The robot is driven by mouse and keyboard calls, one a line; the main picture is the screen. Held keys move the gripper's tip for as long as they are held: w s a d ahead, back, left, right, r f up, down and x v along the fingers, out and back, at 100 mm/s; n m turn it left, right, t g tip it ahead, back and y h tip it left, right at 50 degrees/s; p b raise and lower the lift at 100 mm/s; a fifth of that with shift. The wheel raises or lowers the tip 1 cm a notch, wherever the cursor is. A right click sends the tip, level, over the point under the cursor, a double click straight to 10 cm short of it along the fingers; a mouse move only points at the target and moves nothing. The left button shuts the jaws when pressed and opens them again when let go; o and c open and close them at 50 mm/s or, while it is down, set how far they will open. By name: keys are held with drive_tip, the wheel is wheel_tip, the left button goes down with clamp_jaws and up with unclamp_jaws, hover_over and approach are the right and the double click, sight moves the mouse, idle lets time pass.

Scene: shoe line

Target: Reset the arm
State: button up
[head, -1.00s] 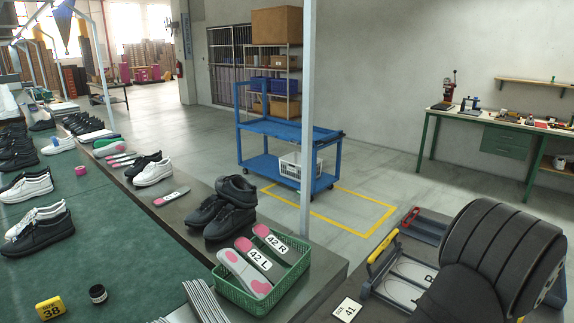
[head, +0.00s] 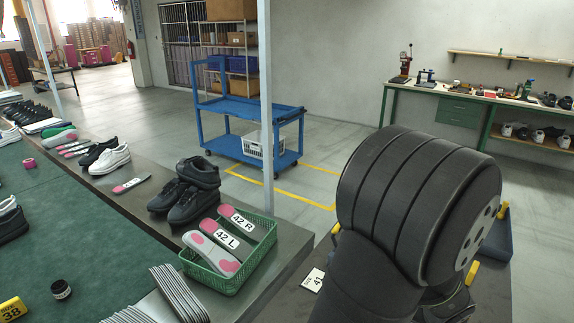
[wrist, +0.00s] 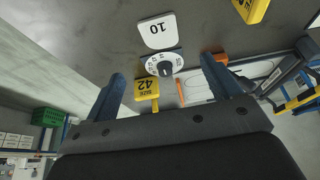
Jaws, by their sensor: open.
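My gripper (wrist: 163,72) shows in the wrist view as two blue-grey fingers, spread wide with nothing between them. Beyond the fingers are a round dial (wrist: 165,67), a yellow size 42 tag (wrist: 147,88) and a white card marked 10 (wrist: 157,31). In the head view my dark arm fills the lower right and hides the gripper itself and most of the surface behind it.
A green basket (head: 213,283) holds insoles marked 42 L and 42 R. Black shoes (head: 185,190) stand behind it. A size 41 card (head: 313,281) lies beside my arm. A blue cart (head: 245,110) stands on the floor behind. A pale fixture (wrist: 245,80) shows in the wrist view.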

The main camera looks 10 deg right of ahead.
drive_tip(key=x, duration=1.2)
drive_tip(key=shift+f, duration=0.25)
drive_tip(key=r, duration=0.5)
drive_tip(key=shift+s+r, duration=0.1)
drive_tip(key=shift+s, duration=0.3)
drive_tip(key=s+r, duration=1.1)
drive_tip(key=w+a+n+y, duration=0.1)
drive_tip(key=w+a+n, duration=0.2)
drive_tip(key=w, duration=1.4)
drive_tip(key=shift+a+r+n+t, duration=0.3)
drive_tip(key=shift+a+t, duration=0.1)
drive_tip(key=shift+a, duration=0.35)
